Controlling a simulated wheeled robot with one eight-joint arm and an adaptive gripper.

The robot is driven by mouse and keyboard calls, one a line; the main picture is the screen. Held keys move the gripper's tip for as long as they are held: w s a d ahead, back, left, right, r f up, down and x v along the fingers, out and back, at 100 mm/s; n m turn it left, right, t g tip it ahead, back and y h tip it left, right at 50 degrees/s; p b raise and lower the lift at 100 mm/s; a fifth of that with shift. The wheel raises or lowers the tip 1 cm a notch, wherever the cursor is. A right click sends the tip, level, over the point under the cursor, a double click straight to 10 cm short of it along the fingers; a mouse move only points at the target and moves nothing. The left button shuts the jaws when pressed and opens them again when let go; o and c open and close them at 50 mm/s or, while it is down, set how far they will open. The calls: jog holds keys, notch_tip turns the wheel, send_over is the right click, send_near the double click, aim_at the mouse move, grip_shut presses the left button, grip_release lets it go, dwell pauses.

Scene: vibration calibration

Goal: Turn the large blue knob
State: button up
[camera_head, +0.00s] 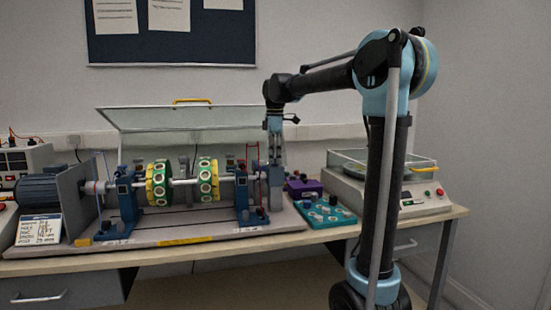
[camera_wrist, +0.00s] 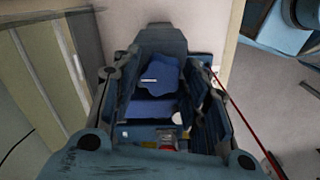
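The large blue knob (camera_wrist: 160,75) shows in the wrist view as a lobed dark blue shape with a small white mark. It lies between the two fingers of my gripper (camera_wrist: 165,95). The fingers stand apart on its left and right; I cannot tell whether either touches it. In the head view my gripper (camera_head: 277,150) points down above the right end of the shaft rig. The knob cannot be made out in that view.
An open clear cover (camera_head: 150,119) stands behind. A teal board (camera_head: 326,212), a purple box (camera_head: 303,187) and a device with a clear lid (camera_head: 398,190) are to the right.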

jog(key=c, duration=0.4)
jog(key=shift+o, duration=0.2)
jog(key=shift+m, duration=0.3)
jog(key=m, duration=0.3)
jog(key=shift+m, duration=0.3)
jog(key=m, duration=0.4)
jog(key=shift+m, duration=0.3)
jog(key=m, duration=0.4)
jog(key=shift+a+m, duration=0.1)
jog(key=shift+m, duration=2.4)
